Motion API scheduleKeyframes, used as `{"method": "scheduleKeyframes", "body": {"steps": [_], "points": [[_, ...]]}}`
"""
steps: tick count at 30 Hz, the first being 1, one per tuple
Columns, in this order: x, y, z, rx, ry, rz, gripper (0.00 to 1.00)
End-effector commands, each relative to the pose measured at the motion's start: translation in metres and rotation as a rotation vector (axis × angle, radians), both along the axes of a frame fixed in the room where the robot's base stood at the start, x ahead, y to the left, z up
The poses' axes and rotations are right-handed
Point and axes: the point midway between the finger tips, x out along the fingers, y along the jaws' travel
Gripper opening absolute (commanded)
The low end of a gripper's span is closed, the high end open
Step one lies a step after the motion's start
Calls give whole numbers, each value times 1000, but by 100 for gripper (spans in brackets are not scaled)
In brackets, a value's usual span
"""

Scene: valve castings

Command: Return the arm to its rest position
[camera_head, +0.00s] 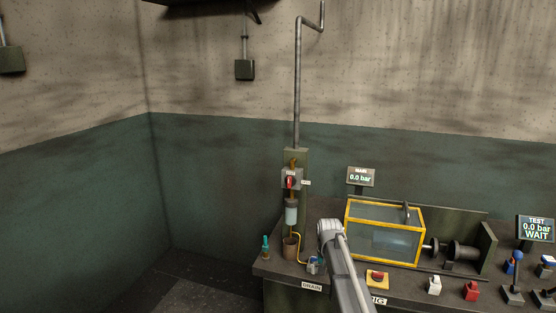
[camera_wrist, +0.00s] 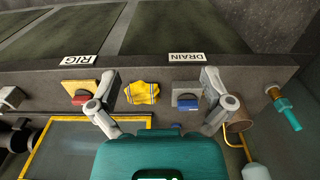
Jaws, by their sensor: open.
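My arm (camera_head: 345,270) reaches up from the lower edge in the head view, its end over the front of the bench near the DRAIN label. My gripper (camera_wrist: 160,75) shows in the wrist view with its two grey fingers wide apart and nothing held between them. The gripper's fingers are hidden in the head view. Beyond the fingers, a crumpled yellow cloth with a pale stripe (camera_wrist: 143,92) lies on the bench, between a red switch on a yellow plate (camera_wrist: 80,98) and a blue switch (camera_wrist: 187,102).
A yellow-framed clear enclosure (camera_head: 385,242) stands right of my arm on the bench (camera_head: 325,275). Switches and a test display (camera_head: 536,229) are at right. Floor beside the bench is clear.

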Motion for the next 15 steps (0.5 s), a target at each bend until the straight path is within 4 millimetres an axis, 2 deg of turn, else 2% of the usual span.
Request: {"method": "scheduleKeyframes", "body": {"steps": [1,8,11,15], "points": [[-12,0,-4,0,0,8,100],[-61,-2,-16,0,0,60,100],[-93,-2,-24,0,0,92,100],[-152,-4,-38,0,0,154,100]]}}
